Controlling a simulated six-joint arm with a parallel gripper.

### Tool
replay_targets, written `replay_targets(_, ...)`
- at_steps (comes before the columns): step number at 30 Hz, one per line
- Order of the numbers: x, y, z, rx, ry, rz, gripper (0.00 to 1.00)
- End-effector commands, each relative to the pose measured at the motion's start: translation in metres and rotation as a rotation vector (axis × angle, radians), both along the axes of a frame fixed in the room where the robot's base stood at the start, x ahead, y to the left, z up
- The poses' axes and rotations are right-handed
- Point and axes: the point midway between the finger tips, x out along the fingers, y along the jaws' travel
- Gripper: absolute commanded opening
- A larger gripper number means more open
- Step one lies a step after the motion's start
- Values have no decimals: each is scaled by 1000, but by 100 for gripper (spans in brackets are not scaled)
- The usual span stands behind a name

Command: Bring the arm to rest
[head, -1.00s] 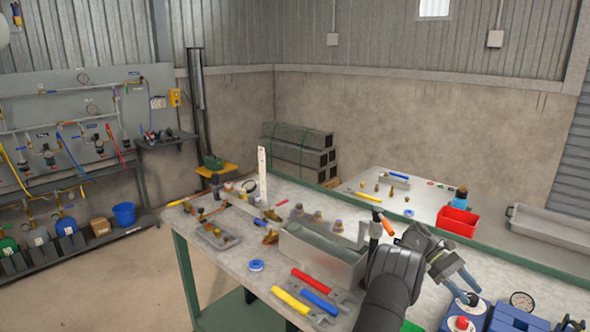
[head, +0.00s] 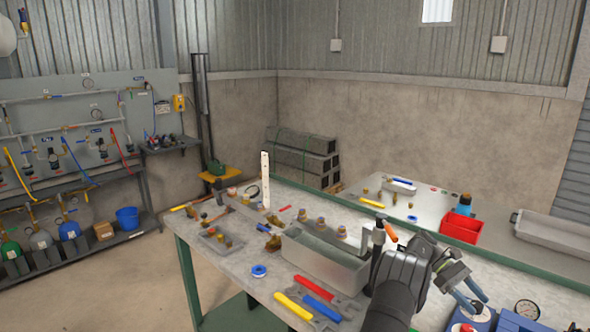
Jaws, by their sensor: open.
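My gripper (head: 470,301) is at the lower right, at the end of my dark arm, over the right part of the workbench (head: 208,270). Its two fingers are spread and point down and right. Nothing shows between them. The fingertips are close in the picture to a blue device with a red knob (head: 466,328) at the bottom edge; I cannot tell the gap between them. My arm hides part of the bench's front and middle.
Left of my arm are a metal tray (head: 325,262), a red-handled wrench (head: 314,287), a blue one (head: 322,307) and a yellow one (head: 293,306). A red bin (head: 461,228), a grey tray (head: 555,239) and a pressure gauge (head: 527,309) lie beyond or right.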

Motion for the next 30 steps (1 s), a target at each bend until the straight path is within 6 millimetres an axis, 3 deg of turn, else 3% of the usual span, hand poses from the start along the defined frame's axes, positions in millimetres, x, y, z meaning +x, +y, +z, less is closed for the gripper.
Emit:
replay_targets(6, 29, 17, 13, -1, -2, 2, 54)
replay_targets(13, 49, 29, 23, -1, -1, 1, 54)
replay_targets(28, -14, -7, -6, 1, 2, -2, 54)
replay_targets(30, -13, -6, -6, 2, 1, 32, 54)
